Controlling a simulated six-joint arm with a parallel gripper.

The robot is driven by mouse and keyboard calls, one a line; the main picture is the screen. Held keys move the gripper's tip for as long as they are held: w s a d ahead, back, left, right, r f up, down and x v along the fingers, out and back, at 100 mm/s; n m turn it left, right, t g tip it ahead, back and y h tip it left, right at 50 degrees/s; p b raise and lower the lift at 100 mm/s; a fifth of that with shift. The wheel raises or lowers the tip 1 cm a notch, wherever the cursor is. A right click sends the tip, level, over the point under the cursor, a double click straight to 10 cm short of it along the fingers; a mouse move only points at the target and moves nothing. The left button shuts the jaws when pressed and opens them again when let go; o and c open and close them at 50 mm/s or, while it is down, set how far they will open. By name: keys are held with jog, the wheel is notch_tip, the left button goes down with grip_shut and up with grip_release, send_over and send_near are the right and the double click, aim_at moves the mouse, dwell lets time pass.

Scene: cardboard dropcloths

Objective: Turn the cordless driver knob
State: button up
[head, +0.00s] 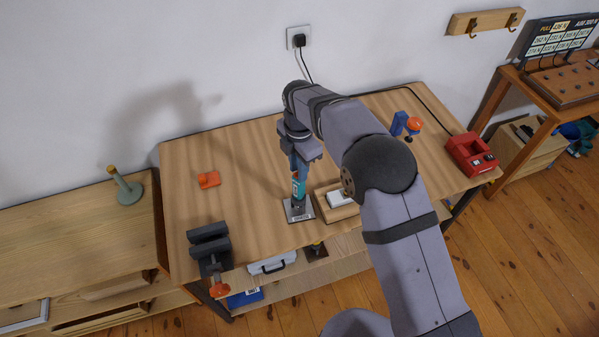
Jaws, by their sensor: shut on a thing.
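A slim teal thing with an orange-red mark, which I take to be the cordless driver (299,188), stands roughly upright on a small grey plate (299,213) near the front middle of the workbench. My gripper (298,168) points down from above and is shut on its upper part. The fingers and wrist hide the top, so I cannot make out the knob separately.
A wooden block with a white piece (339,198) sits close to the right of the plate. A dark vise (208,245) is at the front left, an orange piece (208,179) behind it. A red box (470,154) and a blue-orange tool (404,124) are right. The bench's left middle is clear.

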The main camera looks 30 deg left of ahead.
jog(key=n, duration=0.2)
jog(key=f+n, duration=0.1)
jog(key=n, duration=0.1)
jog(key=d+f+n, duration=0.1)
jog(key=n, duration=0.1)
jog(key=shift+s, duration=0.2)
jog(key=shift+c, duration=0.2)
jog(key=o, duration=0.6)
jog(key=shift+a, duration=0.1)
jog(key=shift+p, duration=0.3)
jog(key=shift+w+a+r+p, duration=0.2)
jog(key=shift+r+p, duration=0.45)
jog(key=shift+r, duration=0.15)
jog(key=shift+w+a+r+p, duration=0.15)
jog(key=shift+r+p, duration=0.5)
jog(key=shift+r, duration=0.1)
jog(key=shift+r+p, duration=0.85)
jog(key=shift+r, duration=0.6)
